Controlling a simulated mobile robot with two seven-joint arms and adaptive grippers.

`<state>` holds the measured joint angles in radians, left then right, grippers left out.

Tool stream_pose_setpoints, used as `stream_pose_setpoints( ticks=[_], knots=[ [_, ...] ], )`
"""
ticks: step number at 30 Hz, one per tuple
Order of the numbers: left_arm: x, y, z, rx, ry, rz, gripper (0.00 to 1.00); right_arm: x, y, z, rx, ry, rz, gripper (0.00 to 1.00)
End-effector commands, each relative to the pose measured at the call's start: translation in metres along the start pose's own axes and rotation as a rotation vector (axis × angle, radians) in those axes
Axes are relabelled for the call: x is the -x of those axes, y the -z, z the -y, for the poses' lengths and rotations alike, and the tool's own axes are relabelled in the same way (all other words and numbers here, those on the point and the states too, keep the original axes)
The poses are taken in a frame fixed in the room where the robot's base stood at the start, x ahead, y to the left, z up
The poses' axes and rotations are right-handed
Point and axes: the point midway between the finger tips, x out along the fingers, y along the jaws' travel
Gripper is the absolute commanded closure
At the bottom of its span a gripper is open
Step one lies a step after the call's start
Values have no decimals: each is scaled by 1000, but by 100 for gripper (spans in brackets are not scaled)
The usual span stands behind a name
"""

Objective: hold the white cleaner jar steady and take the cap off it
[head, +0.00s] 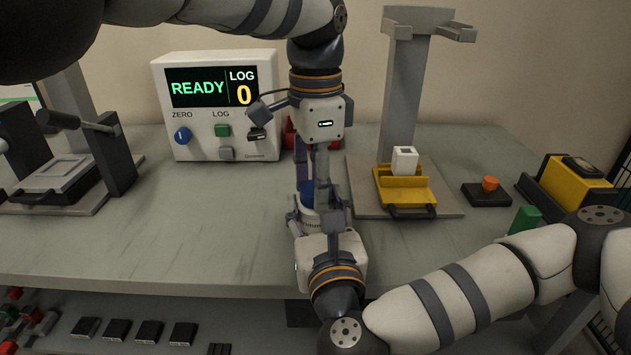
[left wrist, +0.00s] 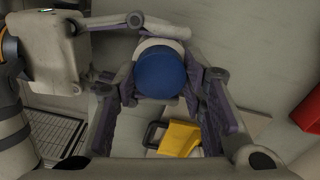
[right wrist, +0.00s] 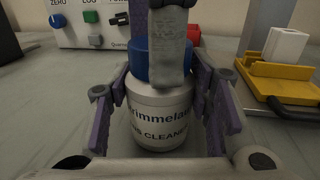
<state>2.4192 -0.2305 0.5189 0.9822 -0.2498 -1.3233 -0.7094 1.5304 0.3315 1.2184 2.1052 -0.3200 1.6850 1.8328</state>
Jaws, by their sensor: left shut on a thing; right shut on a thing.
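The white cleaner jar (right wrist: 160,115) stands upright on the bench; the right wrist view shows its printed label. Its blue cap (right wrist: 150,62) sits on top of the jar, and it shows from above in the left wrist view (left wrist: 160,72). My right gripper (head: 318,217) reaches in from the front, low, and is shut on the jar body. My left gripper (head: 311,188) points down from above and is shut on the cap; one of its fingers covers part of the cap in the right wrist view. In the head view the arms hide much of the jar.
A READY/LOG display box (head: 217,105) stands behind left, with a red object (head: 290,135) near it. A grey stand with a yellow tray (head: 405,188) and white block (head: 404,160) is right. A clamp fixture (head: 60,180) is far left. Bench between fixture and jar is clear.

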Motion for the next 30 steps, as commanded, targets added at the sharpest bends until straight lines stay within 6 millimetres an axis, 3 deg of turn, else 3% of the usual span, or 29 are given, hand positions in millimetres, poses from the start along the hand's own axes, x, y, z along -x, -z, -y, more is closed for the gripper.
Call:
stream_pose_setpoints(
  ticks=[5,13,14,16,25,30],
  knots=[
    [0,0,0,277,1,2,96,0,1,0,0,0,-2,100],
    [0,0,0,299,0,1,96,0,1,0,0,1,-2,100],
    [0,0,0,299,0,1,58,0,1,0,0,1,-2,100],
    [0,0,0,298,0,1,42,0,1,0,0,1,-2,100],
    [2,0,0,297,0,0,42,0,1,0,0,0,-2,100],
    [30,1,1,297,4,-3,42,0,1,0,0,0,-2,100]
  ],
)
